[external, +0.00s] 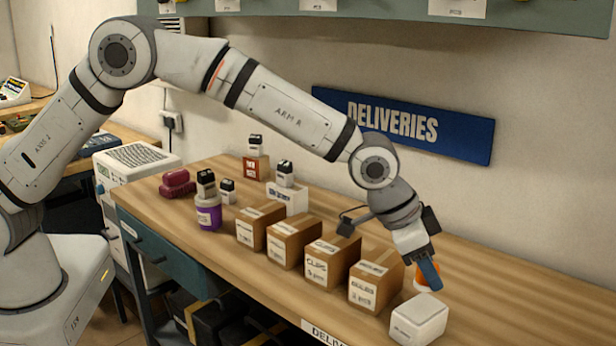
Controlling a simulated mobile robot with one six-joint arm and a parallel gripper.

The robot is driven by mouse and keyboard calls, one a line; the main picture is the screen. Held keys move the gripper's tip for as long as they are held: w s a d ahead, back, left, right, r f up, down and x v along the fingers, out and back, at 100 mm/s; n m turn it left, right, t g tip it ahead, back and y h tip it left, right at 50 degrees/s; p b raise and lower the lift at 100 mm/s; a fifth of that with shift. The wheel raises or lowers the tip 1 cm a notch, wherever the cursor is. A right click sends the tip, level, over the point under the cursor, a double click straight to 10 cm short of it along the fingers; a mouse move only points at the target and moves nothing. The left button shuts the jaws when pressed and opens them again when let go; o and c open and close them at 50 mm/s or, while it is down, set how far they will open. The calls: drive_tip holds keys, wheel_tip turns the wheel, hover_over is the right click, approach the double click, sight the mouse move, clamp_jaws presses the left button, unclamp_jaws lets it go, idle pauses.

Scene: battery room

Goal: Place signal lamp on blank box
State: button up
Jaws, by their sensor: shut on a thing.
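The signal lamp (435,284) shows as an orange and white piece at the right of the workbench, partly hidden behind my fingers. My gripper (428,272) points down and is shut on it. A white box (419,318) with no clear print, likely the blank box, stands at the bench's front edge. It is just in front of and below my gripper. The lamp overlaps the space behind the box in this view; I cannot tell whether the lamp touches the bench or how high it is.
A row of labelled cardboard boxes (330,262) stands left of my gripper. A purple container (208,213) stands farther left. The bench's right side is clear.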

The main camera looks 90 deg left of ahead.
sight(425, 289)
wheel_tip(425, 289, down, 4)
drive_tip(key=shift+f+p, duration=0.15)
drive_tip(key=shift+p, duration=0.35)
drive_tip(key=shift+f+b, duration=0.25)
drive_tip(key=shift+b, duration=0.05)
drive_tip(key=o, duration=1)
drive_tip(key=shift+r, duration=0.15)
